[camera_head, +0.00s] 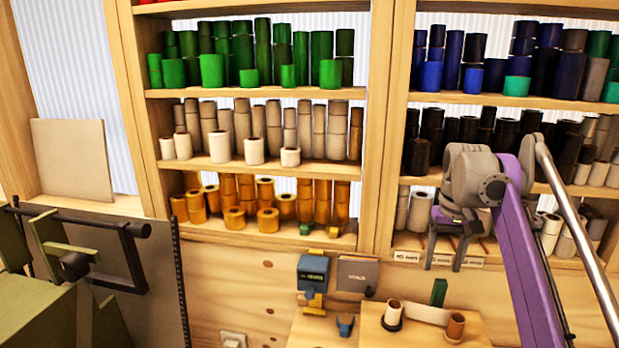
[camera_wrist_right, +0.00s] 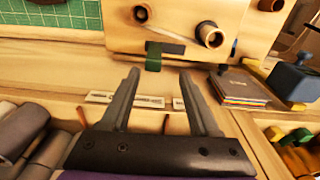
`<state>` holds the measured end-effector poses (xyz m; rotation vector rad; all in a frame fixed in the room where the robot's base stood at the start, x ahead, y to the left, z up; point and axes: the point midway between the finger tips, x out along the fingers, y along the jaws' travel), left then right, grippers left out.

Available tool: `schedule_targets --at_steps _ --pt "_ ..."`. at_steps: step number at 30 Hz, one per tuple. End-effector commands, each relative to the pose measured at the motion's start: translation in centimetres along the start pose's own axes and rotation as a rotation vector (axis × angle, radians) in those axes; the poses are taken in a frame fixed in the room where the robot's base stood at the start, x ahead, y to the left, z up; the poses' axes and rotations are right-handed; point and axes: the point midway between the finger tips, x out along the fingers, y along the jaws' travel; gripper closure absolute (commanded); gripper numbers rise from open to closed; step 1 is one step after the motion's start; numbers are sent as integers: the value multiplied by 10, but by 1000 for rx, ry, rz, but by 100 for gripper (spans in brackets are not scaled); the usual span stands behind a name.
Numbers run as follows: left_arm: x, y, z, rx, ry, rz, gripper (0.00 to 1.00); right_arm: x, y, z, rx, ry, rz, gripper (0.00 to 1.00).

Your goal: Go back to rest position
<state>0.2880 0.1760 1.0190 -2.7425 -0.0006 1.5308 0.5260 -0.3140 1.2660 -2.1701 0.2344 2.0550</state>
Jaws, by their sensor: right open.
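My right gripper (camera_head: 452,250) hangs from the purple arm at the right in the head view, in front of the lower right shelf. Its two grey fingers are apart with nothing between them. In the right wrist view the open fingers (camera_wrist_right: 162,85) point at a light wooden ledge with white labels (camera_wrist_right: 125,99). The gripper is empty and apart from the foil rolls (camera_head: 419,212) beside it in the head view. My left gripper is not seen.
Shelves hold green (camera_head: 210,70), beige (camera_head: 254,150), orange (camera_head: 268,219) and blue (camera_head: 432,75) rolls. Below stand a wooden board (camera_head: 425,335) with a white roll (camera_head: 393,312) and a brown roll (camera_head: 455,326), and a blue device (camera_head: 313,270). A green cutting mat (camera_wrist_right: 50,14) shows in the wrist view.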

Motion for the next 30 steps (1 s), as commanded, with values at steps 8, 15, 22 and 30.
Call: schedule_targets --at_steps 8,15,22,30 --pt "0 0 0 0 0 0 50 33 -44 65 -72 161 -6 38" --pt "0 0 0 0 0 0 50 98 -70 148 -130 304 -24 38" --pt "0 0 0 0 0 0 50 180 -82 230 -180 428 -50 38" --pt "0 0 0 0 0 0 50 230 -84 274 -203 494 -67 38"
